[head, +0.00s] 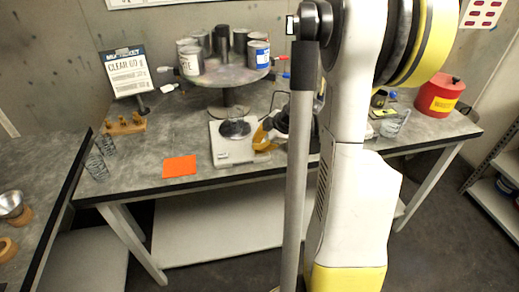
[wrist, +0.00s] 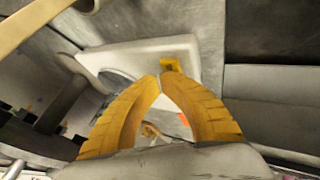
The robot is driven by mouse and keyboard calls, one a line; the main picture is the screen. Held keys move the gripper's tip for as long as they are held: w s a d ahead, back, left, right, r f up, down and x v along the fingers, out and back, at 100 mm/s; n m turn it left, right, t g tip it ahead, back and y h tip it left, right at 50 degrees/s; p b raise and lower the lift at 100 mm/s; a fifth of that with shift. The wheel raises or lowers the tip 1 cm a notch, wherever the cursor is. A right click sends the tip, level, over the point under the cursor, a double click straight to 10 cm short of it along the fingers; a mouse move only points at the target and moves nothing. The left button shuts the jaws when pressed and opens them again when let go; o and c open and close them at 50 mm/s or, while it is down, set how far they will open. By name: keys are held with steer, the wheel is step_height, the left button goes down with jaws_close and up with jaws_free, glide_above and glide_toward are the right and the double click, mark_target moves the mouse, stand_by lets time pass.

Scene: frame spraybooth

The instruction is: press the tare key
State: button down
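A white bench scale (head: 234,152) with a round dark pan (head: 235,128) stands near the front edge of the workbench. My gripper (head: 264,140) is low at the scale's right side, partly hidden by my own arm in the head view. In the wrist view the two yellow fingers (wrist: 160,77) come together at their tips with nothing seen between them. The scale's white body (wrist: 148,55) lies beyond them. I cannot tell whether the fingers touch the scale.
A turntable (head: 228,80) with several cans stands behind the scale. An orange square (head: 180,166) lies left of it on the workbench (head: 160,150). A wooden block (head: 125,126) and wire coils are further left. A red can (head: 440,95) stands at the right.

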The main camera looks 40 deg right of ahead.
steer(key=shift+r+p, duration=0.6)
steer(key=shift+r, duration=0.25)
steer(key=shift+r, duration=0.1)
steer(key=shift+r+p, duration=1.9)
steer(key=shift+r, duration=0.5)
